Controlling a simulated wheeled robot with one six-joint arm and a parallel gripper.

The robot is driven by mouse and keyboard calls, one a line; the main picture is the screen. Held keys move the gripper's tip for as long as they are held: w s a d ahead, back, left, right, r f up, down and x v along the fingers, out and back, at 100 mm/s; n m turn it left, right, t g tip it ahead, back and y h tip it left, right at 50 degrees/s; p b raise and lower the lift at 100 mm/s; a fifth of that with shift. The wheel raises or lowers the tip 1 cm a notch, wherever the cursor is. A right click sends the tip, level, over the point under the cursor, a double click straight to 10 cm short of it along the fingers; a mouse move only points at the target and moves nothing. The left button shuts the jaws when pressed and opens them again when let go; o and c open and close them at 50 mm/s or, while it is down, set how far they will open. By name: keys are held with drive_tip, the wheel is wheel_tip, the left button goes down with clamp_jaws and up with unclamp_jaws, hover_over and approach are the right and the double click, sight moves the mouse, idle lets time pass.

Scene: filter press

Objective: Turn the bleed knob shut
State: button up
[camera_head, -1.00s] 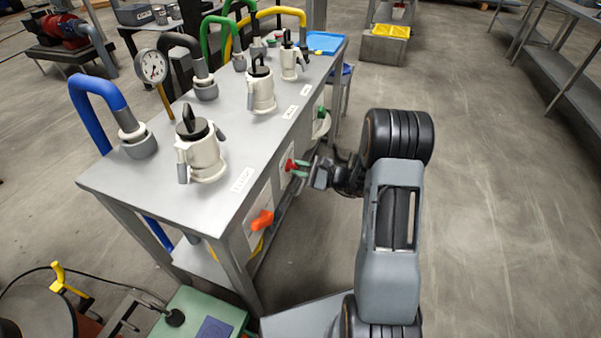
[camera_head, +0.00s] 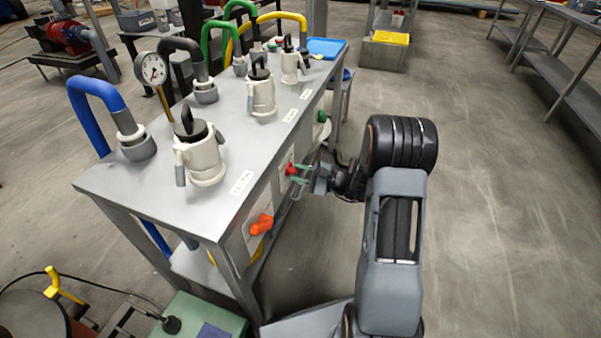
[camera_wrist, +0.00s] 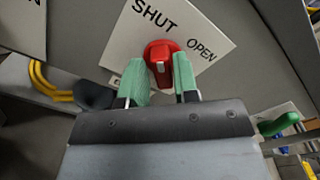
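The red knob (camera_wrist: 160,50) sits on a white plate (camera_wrist: 205,25) marked SHUT and OPEN. Its ridge, with a white mark, points down in the wrist view, towards neither word. In the head view the red knob (camera_head: 290,169) is on the bench's right side, partly behind my fingers. My gripper (camera_wrist: 160,75) has green fingers, one on each side of the knob. A small gap shows between the fingers and the ridge, so it looks open around the knob. Whether a finger touches the rim I cannot tell. The gripper also shows in the head view (camera_head: 301,173).
An orange handle (camera_head: 261,225) is nearer on the same bench side, and a green knob (camera_head: 322,116) farther along; it shows in the wrist view (camera_wrist: 278,124). The steel bench (camera_head: 130,183) carries housings, hoses and a gauge (camera_head: 152,69). Floor to the right is clear.

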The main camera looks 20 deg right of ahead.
drive_tip(key=shift+o, duration=1.4)
drive_tip(key=shift+d, duration=0.1)
drive_tip(key=p+v, duration=0.3)
drive_tip(key=v, duration=1)
drive_tip(key=shift+s+d, duration=0.25)
drive_tip(key=s+a+r+n+g+h+p, duration=0.1)
drive_tip(key=s+a+r+n+g+p, duration=0.3)
drive_tip(key=r, duration=0.3)
drive_tip(key=s+a+r+n+g+h+p, duration=0.1)
drive_tip(key=a+r+n+g+h+p, duration=0.2)
drive_tip(key=r+p, duration=0.35)
drive_tip(key=s+a+r+n+g+p, duration=0.2)
drive_tip(key=s+a+r+g+p, duration=0.1)
drive_tip(key=a+r+p, duration=0.3)
drive_tip(key=s+r+n+t+h+p, duration=0.1)
drive_tip(key=s+r+n+h+p, duration=0.1)
drive_tip(key=r, duration=0.5)
drive_tip(key=s+r+n+t+h+p, duration=0.1)
drive_tip(key=s+r+n+h+p, duration=0.1)
drive_tip(key=r+h+p, duration=0.3)
drive_tip(key=s+d+r+n+h+p, duration=0.1)
drive_tip(key=s+r+n+h+p, duration=0.1)
drive_tip(key=r+p, duration=0.5)
wheel_tip(320, 180, up, 4)
drive_tip(key=shift+f+n+t+h, duration=0.2)
drive_tip(key=shift+n+t+h, duration=0.25)
drive_tip(key=shift+h, duration=0.25)
